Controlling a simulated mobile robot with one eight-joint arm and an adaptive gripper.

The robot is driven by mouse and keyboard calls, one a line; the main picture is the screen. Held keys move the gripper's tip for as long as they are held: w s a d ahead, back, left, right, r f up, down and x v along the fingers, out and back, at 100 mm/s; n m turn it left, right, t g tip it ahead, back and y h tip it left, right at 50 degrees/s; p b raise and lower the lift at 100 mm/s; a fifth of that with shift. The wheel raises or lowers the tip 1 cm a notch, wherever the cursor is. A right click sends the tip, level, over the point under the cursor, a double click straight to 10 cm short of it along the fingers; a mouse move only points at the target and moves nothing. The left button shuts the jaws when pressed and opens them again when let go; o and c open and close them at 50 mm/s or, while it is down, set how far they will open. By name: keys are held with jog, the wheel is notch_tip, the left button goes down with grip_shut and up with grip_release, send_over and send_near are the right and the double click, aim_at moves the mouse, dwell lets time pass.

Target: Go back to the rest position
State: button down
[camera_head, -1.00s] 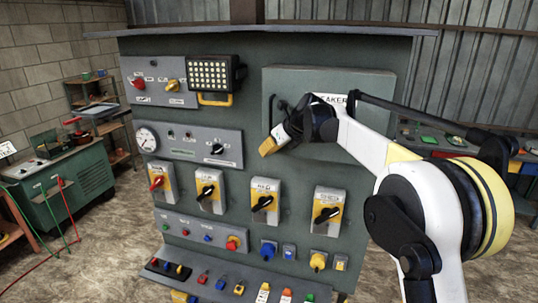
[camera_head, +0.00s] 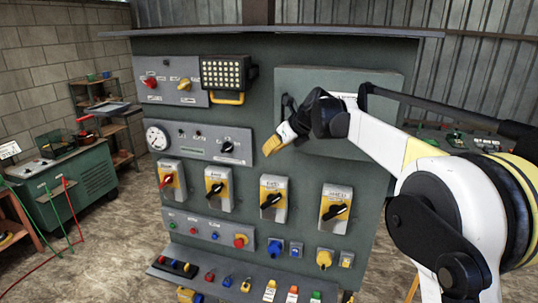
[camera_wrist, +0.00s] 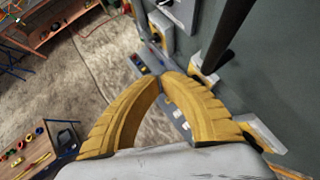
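My gripper (camera_head: 272,147) is at the middle of the head view, in front of the green control panel (camera_head: 260,120), just below and left of the panel's breaker door (camera_head: 300,85). In the wrist view its two yellow fingers (camera_wrist: 162,79) curve together and their tips meet, with nothing seen between them. My white and black arm reaches in from the right and covers part of the door and the panel's right side.
Rotary switches (camera_head: 272,199) and a sloped button shelf (camera_head: 235,283) stick out of the panel. A black bar (camera_wrist: 228,35) passes close by in the wrist view. A green cabinet (camera_head: 65,185) and shelves (camera_head: 115,140) stand left, beyond open floor (camera_head: 120,235).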

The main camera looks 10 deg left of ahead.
jog(key=s+r+b, duration=0.2)
jog(key=s+r, duration=0.2)
jog(key=s, duration=0.2)
jog(key=s+d+f+n+t+h+b, duration=0.1)
jog(key=s+d+f+n+h+b, duration=0.2)
jog(key=s+d+f+n+b, duration=1.15)
jog(key=s+d+f+n+h+b, duration=0.1)
jog(key=s+d+f+n+b, duration=0.2)
jog(key=s+f, duration=0.4)
jog(key=s+d+f+n+h+b, duration=0.1)
jog(key=s+d+f+n+b, duration=0.3)
jog(key=f, duration=1.1)
jog(key=s+d+f+n+h+b, duration=0.2)
jog(key=s+d+f+n+b, duration=0.2)
jog(key=s+d+f+b, duration=0.3)
jog(key=s+f+b, duration=0.2)
jog(key=s+f, duration=0.2)
jog(key=shift+s+f+t, duration=0.2)
jog(key=shift+t, duration=0.1)
